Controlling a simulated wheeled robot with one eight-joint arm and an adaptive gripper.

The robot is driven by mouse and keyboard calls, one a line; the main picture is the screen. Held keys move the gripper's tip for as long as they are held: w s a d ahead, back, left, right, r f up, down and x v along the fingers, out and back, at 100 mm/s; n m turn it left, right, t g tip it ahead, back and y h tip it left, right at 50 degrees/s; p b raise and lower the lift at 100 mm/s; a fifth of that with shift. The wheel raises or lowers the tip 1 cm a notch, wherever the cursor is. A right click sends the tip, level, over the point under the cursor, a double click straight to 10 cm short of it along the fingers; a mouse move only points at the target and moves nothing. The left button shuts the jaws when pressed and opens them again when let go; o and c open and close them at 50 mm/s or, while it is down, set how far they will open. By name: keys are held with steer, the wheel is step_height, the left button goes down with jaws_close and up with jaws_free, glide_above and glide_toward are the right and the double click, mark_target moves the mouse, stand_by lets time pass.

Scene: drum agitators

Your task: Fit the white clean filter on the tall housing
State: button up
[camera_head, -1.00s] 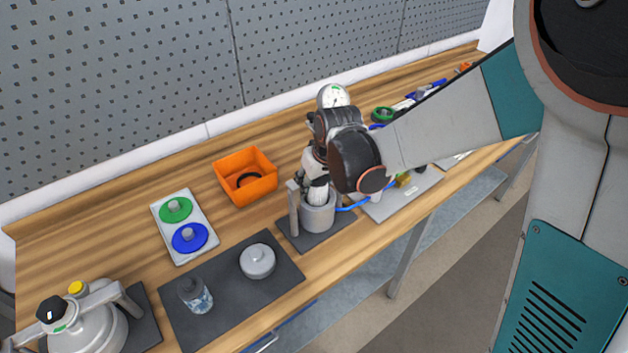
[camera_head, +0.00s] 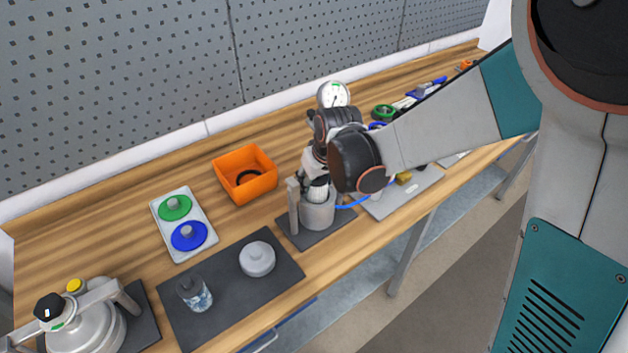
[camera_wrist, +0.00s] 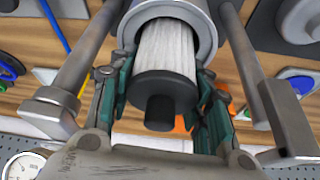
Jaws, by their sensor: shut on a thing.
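The white pleated filter (camera_wrist: 165,50) has a black end cap and knob. My gripper (camera_wrist: 163,98) is shut on it, with the teal fingers on either side of the black cap. The far end of the filter sits within the round mouth of the grey housing (camera_wrist: 203,18); how deep it is seated is hidden. In the head view my gripper (camera_head: 315,165) is above the grey cylindrical housing (camera_head: 318,214), and a little of the white filter (camera_head: 318,193) shows between them, roughly upright.
An upright post (camera_head: 293,205) stands beside the housing. A pressure gauge (camera_head: 334,95) is behind. An orange bin (camera_head: 245,174) stands to the left.

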stand_by(0.9)
steer(key=o, duration=1.2)
steer(key=v, duration=1.2)
